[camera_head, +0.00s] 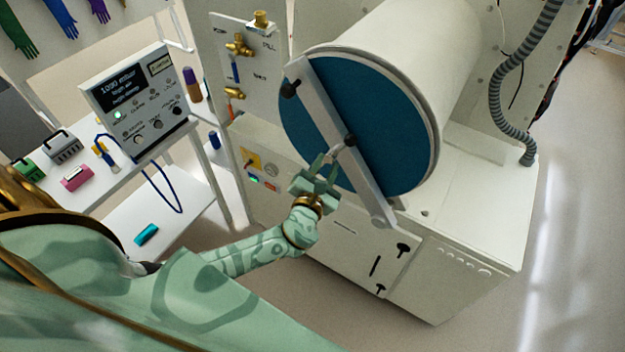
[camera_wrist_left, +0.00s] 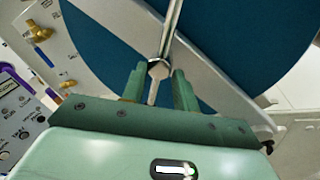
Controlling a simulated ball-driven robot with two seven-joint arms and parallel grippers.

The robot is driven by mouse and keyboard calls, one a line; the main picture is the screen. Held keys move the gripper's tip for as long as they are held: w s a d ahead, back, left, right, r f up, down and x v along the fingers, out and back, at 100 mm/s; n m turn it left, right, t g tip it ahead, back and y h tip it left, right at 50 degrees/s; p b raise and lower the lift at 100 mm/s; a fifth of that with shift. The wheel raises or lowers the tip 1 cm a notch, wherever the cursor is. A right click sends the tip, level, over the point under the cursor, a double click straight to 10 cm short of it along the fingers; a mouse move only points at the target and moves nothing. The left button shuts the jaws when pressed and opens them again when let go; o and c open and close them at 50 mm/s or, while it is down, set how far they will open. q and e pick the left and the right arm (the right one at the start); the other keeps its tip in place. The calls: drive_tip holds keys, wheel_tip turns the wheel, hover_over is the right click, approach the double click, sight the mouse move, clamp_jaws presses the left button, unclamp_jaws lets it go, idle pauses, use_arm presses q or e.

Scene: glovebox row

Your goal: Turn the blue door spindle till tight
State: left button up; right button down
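The blue round door (camera_head: 310,115) closes the end of a white cylinder, with a grey crossbar (camera_head: 325,110) slanting across it. My left gripper (camera_head: 327,165) is at the handle, in front of the crossbar. In the left wrist view its two fingers (camera_wrist_left: 159,84) stand apart, on either side of the silver spindle bar and its round hub (camera_wrist_left: 158,69). I cannot tell whether they touch it. My right gripper is out of view.
A control box (camera_head: 140,100) with a display stands on a white shelf at left, with small coloured items nearby. Brass valves (camera_head: 240,45) sit on a panel left of the door. A grey hose (camera_head: 500,95) hangs at right. The floor in front is clear.

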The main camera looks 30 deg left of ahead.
use_arm(q)
drive_tip(key=s+d+b, duration=0.1)
drive_tip(key=s+d, duration=0.1)
drive_tip(key=s, duration=1)
drive_tip(key=shift+s+d, duration=0.2)
drive_tip(key=shift+s, duration=0.15)
drive_tip(key=s+a+f+n+g+h+b, duration=0.1)
drive_tip(key=s+f+n+g+b, duration=0.2)
drive_tip(key=f+n, duration=0.6)
drive_tip(key=s+a+f+n+g, duration=0.2)
drive_tip(key=s+f+n+g, duration=0.2)
drive_tip(key=f, duration=0.8)
drive_tip(key=s+a+f+n+g+h+b, duration=0.1)
drive_tip(key=s+f+n+g+b, duration=0.2)
drive_tip(key=f+n, duration=0.6)
drive_tip(key=s+d+f+n+g+h+b, duration=0.1)
drive_tip(key=s+f+n+g+b, duration=0.5)
drive_tip(key=s+f+n+b, duration=0.7)
drive_tip(key=s+f+n, duration=0.1)
drive_tip(key=s+f, duration=1)
drive_tip(key=f, duration=0.4)
drive_tip(key=shift+s+g, duration=0.25)
drive_tip(key=shift+g, duration=0.15)
